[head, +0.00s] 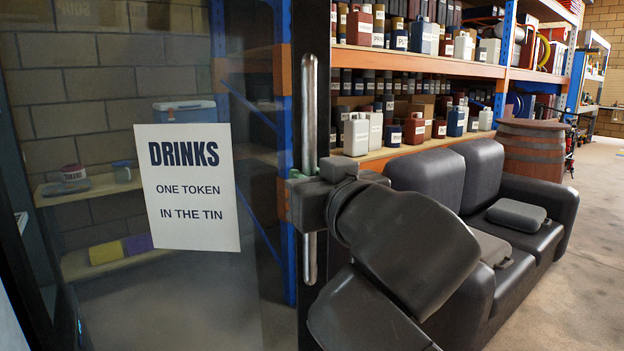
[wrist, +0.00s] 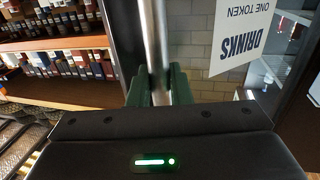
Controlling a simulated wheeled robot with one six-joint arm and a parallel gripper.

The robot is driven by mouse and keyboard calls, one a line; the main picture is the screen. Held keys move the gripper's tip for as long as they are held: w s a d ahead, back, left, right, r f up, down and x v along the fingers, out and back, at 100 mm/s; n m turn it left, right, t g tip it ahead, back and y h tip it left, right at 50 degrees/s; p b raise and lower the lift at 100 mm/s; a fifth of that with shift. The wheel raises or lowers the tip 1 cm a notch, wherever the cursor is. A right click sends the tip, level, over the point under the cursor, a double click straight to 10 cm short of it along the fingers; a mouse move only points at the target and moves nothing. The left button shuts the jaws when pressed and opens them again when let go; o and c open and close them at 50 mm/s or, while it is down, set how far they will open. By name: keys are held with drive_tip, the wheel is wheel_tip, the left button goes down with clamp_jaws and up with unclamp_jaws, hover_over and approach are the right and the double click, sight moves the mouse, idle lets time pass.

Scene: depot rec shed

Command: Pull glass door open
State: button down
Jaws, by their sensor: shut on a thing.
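The glass door (head: 90,270) fills the left of the head view, with a dark frame along its right edge. A white "DRINKS one token in the tin" sign (head: 190,188) is on the glass; it also shows in the wrist view (wrist: 240,38). The door's upright silver bar handle (head: 309,110) runs along the dark frame. My gripper (head: 309,205) is shut on the bar around its middle. In the wrist view its green fingers (wrist: 160,88) sit on both sides of the bar (wrist: 157,35). Pale shelves show beyond the sign; I cannot tell how far the door stands open.
A black sofa (head: 535,250) with grey cushions stands close to the right of my arm. Blue and orange shelving (head: 440,65) full of cans and boxes stands behind it. A wooden barrel (head: 530,160) is beyond the sofa. Concrete floor (head: 590,280) is clear at the far right.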

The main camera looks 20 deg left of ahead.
drive_tip(key=c, duration=1.4)
unclamp_jaws()
drive_tip(key=shift+a, duration=0.2)
drive_tip(key=shift+d, duration=0.1)
drive_tip(key=p+v, duration=0.1)
drive_tip(key=v, duration=0.6)
drive_tip(key=shift+s+p, duration=0.25)
drive_tip(key=shift+p, duration=0.05)
drive_tip(key=shift+d, duration=0.15)
drive_tip(key=shift+w, duration=0.1)
